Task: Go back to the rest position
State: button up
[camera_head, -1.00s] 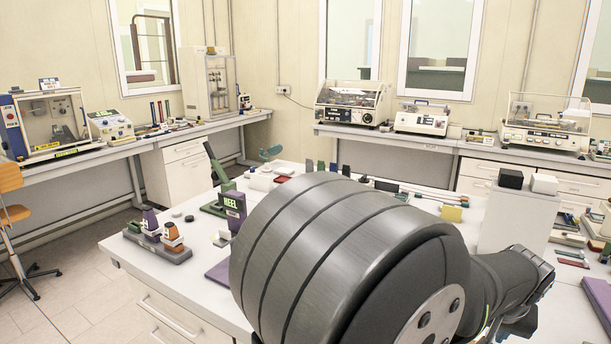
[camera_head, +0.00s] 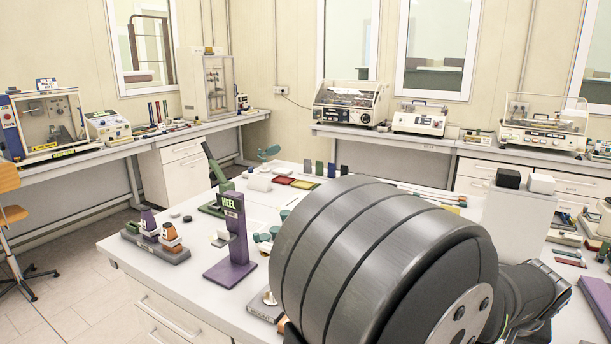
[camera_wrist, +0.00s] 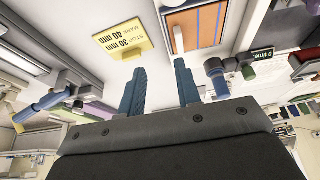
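My gripper (camera_wrist: 159,68) shows in the wrist view as two blue fingers standing apart, with nothing between them. In the head view my large grey arm link fills the lower right and hides much of the table; the fingers do not show there. In the wrist view a yellow sign (camera_wrist: 122,38) reading "STOP 30 mm MARK 40 mm" and an orange panel (camera_wrist: 207,26) lie beyond the fingertips, apart from them.
On the white table (camera_head: 185,280) stand a purple HEEL stand (camera_head: 232,240), a grey holder with purple and orange pieces (camera_head: 158,250), and a green stand (camera_head: 216,175). Red and yellow trays (camera_head: 305,184) lie farther back. A white block (camera_head: 518,225) stands at right.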

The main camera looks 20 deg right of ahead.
jog(key=s+r, duration=0.4)
jog(key=s, duration=0.3)
jog(key=w+f, duration=0.2)
jog(key=w, duration=0.1)
jog(key=w+f, duration=0.2)
jog(key=w, duration=0.2)
jog(key=w+f, duration=0.2)
jog(key=w, duration=0.1)
jog(key=shift+w+d+f, duration=0.1)
jog(key=shift+w+f, duration=0.15)
jog(key=shift+w, duration=0.05)
jog(key=shift+w+f, duration=0.25)
jog(key=shift+f, duration=0.75)
jog(key=shift+w+f, duration=0.2)
jog(key=shift+f, duration=0.75)
jog(key=shift+f, duration=0.1)
jog(key=shift+w+d, duration=0.1)
jog(key=r, duration=0.2)
jog(key=s+r, duration=0.1)
jog(key=r, duration=0.1)
jog(key=shift+s+r, duration=0.15)
jog(key=s+r, duration=0.4)
jog(key=s, duration=0.2)
jog(key=shift+s+a, duration=0.3)
jog(key=shift+s, duration=0.05)
jog(key=shift+r, duration=0.15)
